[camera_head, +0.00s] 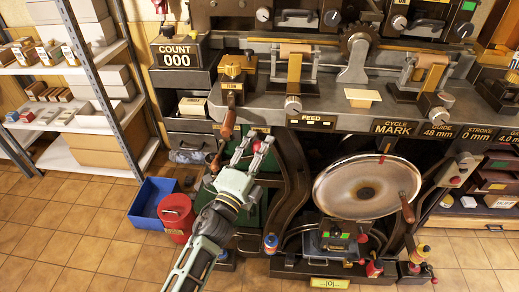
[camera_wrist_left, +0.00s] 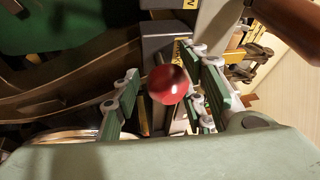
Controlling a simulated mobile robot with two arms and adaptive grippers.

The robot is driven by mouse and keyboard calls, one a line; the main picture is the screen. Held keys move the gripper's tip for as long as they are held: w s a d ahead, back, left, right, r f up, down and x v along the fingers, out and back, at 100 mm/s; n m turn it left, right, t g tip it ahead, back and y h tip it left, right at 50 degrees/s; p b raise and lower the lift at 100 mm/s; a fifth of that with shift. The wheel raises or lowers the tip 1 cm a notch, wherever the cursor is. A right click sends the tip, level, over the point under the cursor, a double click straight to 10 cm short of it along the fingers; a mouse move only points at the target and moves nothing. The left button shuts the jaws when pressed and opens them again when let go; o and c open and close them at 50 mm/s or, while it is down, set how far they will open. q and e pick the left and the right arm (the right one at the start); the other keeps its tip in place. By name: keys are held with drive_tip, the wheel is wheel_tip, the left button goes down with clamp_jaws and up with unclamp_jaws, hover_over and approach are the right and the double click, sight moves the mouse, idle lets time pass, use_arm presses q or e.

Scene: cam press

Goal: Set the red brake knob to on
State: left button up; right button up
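The red brake knob (camera_head: 257,146) is a small round ball on the front of the machine, below the counter's left part. In the left wrist view the red knob (camera_wrist_left: 168,84) lies between the two fingers, in front of a grey post with a yellow label. My left gripper (camera_head: 254,151) reaches up to it from below. In the left wrist view my left gripper (camera_wrist_left: 168,95) is open, with a gap visible on both sides of the knob. Any contact cannot be made out. My right gripper is not in view.
A brown-handled lever (camera_head: 228,124) hangs just left of the knob. A large metal disc (camera_head: 366,186) stands to the right. A red bucket (camera_head: 177,214) and a blue bin (camera_head: 148,203) sit on the floor at left. Tiled floor (camera_head: 75,230) is free in front.

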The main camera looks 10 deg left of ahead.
use_arm(q)
drive_tip(key=shift+f, duration=0.1)
clamp_jaws()
drive_tip(key=shift+s, duration=0.1)
drive_tip(key=shift+f, duration=0.1)
drive_tip(key=shift+s, duration=0.3)
drive_tip(key=s, duration=0.3)
drive_tip(key=shift+d+f, duration=0.1)
drive_tip(key=shift+f, duration=0.1)
drive_tip(key=shift+c, duration=0.5)
unclamp_jaws()
drive_tip(key=shift+s, duration=0.1)
drive_tip(key=shift+o, duration=0.5)
drive_tip(key=shift+r, duration=0.15)
